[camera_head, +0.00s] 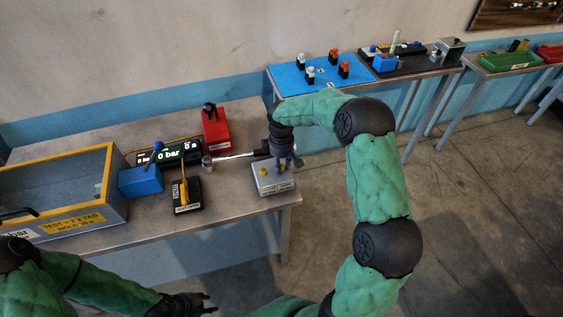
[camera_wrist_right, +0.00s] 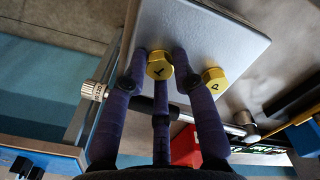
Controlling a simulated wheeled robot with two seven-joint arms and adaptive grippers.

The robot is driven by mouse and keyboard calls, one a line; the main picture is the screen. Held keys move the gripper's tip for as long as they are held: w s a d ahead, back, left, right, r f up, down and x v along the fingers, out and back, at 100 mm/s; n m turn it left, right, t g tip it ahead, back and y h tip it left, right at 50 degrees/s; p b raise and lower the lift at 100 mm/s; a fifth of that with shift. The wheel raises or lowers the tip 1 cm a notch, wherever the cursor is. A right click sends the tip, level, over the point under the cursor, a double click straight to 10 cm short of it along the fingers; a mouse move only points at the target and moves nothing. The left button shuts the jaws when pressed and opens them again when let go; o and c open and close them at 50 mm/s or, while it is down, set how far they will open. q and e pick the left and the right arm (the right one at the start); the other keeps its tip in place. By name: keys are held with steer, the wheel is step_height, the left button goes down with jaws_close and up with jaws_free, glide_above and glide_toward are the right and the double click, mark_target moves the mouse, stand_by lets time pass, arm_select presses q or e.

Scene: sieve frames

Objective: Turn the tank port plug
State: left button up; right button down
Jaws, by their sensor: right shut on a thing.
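A grey metal block (camera_head: 275,187) sits at the right front corner of the near bench. In the right wrist view its face (camera_wrist_right: 225,40) carries two brass hex plugs. The plug marked T (camera_wrist_right: 159,66) is between the fingertips of my right gripper (camera_wrist_right: 159,60), which is shut on it. The second plug (camera_wrist_right: 214,80), with a letter like P, is to its right and free. In the head view my right gripper (camera_head: 286,163) is over the block, coming down from above. My left gripper (camera_head: 204,303) is low in front of the bench, empty with fingers apart.
A metal rod (camera_head: 235,156) lies just left of my right gripper. A yellow-framed case (camera_head: 110,190) fills the left end.

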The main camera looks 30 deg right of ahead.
steer(key=m, duration=0.3)
steer(key=shift+w+a+m, duration=0.1)
steer(key=shift+m, duration=0.3)
steer(key=m, duration=0.3)
steer(key=shift+m+p, duration=0.3)
steer(key=shift+p, duration=0.05)
steer(key=m, duration=0.5)
steer(key=shift+w+r, duration=0.1)
steer(key=shift+m, duration=0.4)
steer(key=c, duration=1)
jaws_free()
step_height(320, 180, up, 12)
